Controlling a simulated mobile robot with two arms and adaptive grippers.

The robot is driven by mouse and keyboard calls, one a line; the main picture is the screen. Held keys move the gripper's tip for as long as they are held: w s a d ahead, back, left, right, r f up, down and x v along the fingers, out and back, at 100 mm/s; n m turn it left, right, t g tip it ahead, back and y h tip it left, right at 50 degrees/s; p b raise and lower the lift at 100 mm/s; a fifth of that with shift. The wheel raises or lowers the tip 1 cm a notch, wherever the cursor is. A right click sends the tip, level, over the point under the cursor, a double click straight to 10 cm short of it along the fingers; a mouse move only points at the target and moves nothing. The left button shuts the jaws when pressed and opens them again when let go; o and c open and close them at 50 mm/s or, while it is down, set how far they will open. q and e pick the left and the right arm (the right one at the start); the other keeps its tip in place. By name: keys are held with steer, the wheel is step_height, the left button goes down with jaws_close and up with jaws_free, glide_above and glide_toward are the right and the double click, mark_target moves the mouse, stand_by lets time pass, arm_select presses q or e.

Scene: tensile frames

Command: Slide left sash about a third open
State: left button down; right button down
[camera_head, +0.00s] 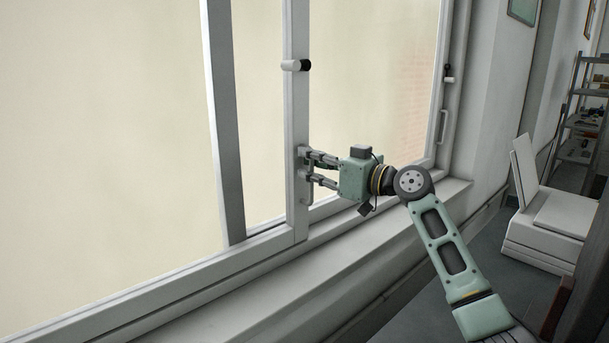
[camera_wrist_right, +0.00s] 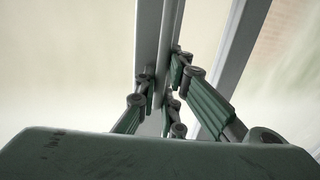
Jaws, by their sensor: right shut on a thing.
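The left sash's light grey stile (camera_head: 296,120) stands upright near the middle of the head view, with a white and black latch (camera_head: 295,65) high on it. A slim pull handle (camera_head: 305,190) is low on this stile. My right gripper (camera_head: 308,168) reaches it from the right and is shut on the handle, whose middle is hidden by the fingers. In the wrist view the fingers (camera_wrist_right: 162,92) close against the stile (camera_wrist_right: 158,40). A darker upright stile (camera_head: 225,120) shows left of the sash's stile, behind the glass, so the sashes overlap there. My left gripper is out of view.
The window sill (camera_head: 290,285) runs below the sashes. The right jamb side carries another latch (camera_head: 449,73) and pull handle (camera_head: 442,127). A white boxy machine with a raised lid (camera_head: 550,215) and a shelf rack (camera_head: 582,125) stand at the right.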

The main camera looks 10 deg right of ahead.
mark_target(299, 119)
steer(key=shift+d, duration=0.1)
stand_by(0.3)
steer(key=c, duration=2.1)
jaws_free()
step_height(299, 119, up, 9)
steer(key=shift+s+r, duration=0.1)
steer(key=shift+r, duration=0.4)
steer(key=shift+f, duration=0.1)
